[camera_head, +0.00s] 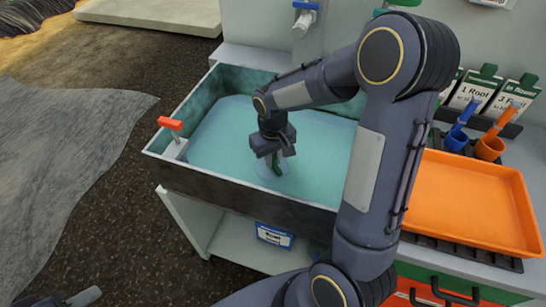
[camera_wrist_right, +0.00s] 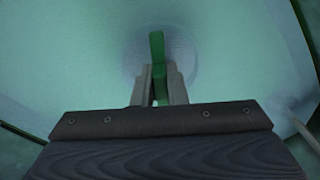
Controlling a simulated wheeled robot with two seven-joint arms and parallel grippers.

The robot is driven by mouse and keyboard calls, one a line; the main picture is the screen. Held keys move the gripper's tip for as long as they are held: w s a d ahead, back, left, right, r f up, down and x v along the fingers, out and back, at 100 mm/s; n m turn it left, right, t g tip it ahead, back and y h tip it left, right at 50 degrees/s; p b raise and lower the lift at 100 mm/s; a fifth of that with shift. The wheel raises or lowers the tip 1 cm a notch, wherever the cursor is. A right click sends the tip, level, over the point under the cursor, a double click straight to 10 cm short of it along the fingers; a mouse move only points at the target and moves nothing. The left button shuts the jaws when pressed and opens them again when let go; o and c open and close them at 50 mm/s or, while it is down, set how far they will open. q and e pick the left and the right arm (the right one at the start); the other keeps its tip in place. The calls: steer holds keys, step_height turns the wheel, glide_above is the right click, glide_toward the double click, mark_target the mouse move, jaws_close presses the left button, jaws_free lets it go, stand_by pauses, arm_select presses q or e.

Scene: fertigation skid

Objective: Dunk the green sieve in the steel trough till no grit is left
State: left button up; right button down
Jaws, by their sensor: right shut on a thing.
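The steel trough (camera_head: 240,188) holds pale blue-green water (camera_head: 220,140). My right gripper (camera_head: 276,157) reaches down into it, just above the water near the middle. It is shut on the green handle of the sieve (camera_head: 277,167). In the right wrist view the green handle (camera_wrist_right: 157,48) stands between the two fingers (camera_wrist_right: 159,85).
A red-handled valve (camera_head: 171,125) sits on the trough's left rim. A blue-handled tap (camera_head: 304,18) is above the back. An orange tray (camera_head: 480,200) lies to the right, with blue (camera_head: 457,138) and orange (camera_head: 490,147) handled tools behind it.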

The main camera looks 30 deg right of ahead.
step_height(320, 180, up, 18)
steer(key=p, duration=1.5)
steer(key=shift+r, duration=0.25)
stand_by(1.1)
